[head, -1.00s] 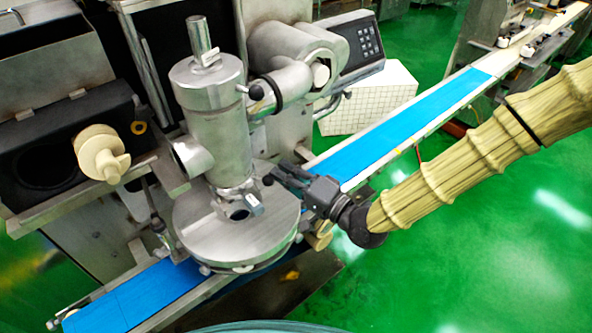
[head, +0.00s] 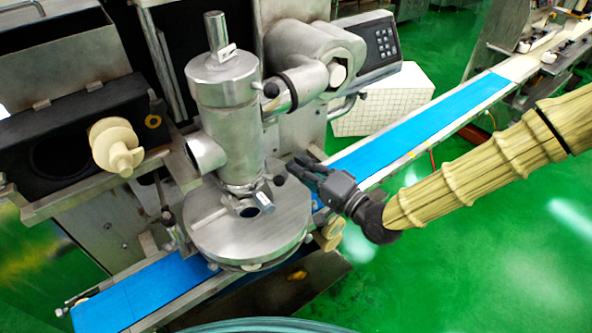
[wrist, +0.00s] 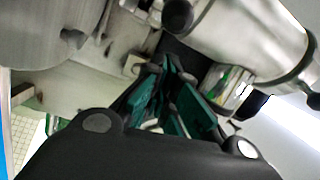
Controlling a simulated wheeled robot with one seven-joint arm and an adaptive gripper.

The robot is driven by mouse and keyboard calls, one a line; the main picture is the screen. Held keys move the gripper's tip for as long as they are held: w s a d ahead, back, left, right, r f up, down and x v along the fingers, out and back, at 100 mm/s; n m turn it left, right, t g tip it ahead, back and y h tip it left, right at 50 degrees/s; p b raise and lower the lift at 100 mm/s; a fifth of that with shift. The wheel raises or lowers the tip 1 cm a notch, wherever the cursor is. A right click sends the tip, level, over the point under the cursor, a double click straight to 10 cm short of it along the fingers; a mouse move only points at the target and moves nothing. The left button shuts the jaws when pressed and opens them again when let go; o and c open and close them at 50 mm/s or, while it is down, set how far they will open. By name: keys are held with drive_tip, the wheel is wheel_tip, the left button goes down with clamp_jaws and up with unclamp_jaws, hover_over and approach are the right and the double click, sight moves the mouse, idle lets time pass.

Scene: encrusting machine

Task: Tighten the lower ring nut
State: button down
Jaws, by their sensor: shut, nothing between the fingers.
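The lower ring nut (head: 243,187) appears to be the metal collar at the foot of the upright steel cylinder (head: 222,120), just above the round steel disc (head: 290,215). A short bright lug (head: 263,201) sticks out at its front. My gripper (head: 291,166) is just right of the cylinder's foot, above the disc's right edge, with a small gap to the collar in the head view. Its fingers are shut and empty. In the wrist view my gripper's dark and green fingers (wrist: 168,68) point in among metal parts; I cannot tell whether they touch anything.
The blue conveyor belt (head: 425,125) runs behind and below my wrist. In the wrist view a steel tube (wrist: 250,40) lies close to the fingers. Open green floor (head: 450,260) lies to the right.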

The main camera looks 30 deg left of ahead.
drive_tip(key=b+v, duration=0.3)
drive_tip(key=v, duration=0.6)
drive_tip(key=shift+w+d+b, duration=0.25)
drive_tip(key=shift+d+b, duration=0.1)
drive_tip(key=shift+d, duration=0.15)
drive_tip(key=s+d+f+h, duration=0.25)
drive_tip(key=d+f, duration=0.25)
drive_tip(key=f, duration=0.4)
drive_tip(key=s+d+f+m+h, duration=0.15)
drive_tip(key=d+f+h, duration=0.25)
drive_tip(key=f, duration=0.6)
drive_tip(key=s+d+f+n+h, duration=0.1)
drive_tip(key=s+d+f+h, duration=0.15)
drive_tip(key=d+f, duration=0.45)
drive_tip(key=s+d+f+g+h, duration=0.2)
drive_tip(key=s+d+f+h, duration=0.2)
drive_tip(key=s+d+f, duration=0.3)
drive_tip(key=s+d+f+n+g+h, duration=0.1)
drive_tip(key=s+d+f+g+h, duration=0.2)
drive_tip(key=d, duration=1)
drive_tip(key=s+f+h, duration=0.2)
drive_tip(key=s+f, duration=0.2)
drive_tip(key=s, duration=0.1)
drive_tip(key=shift+s+d+f, duration=0.3)
drive_tip(key=shift+f, duration=0.1)
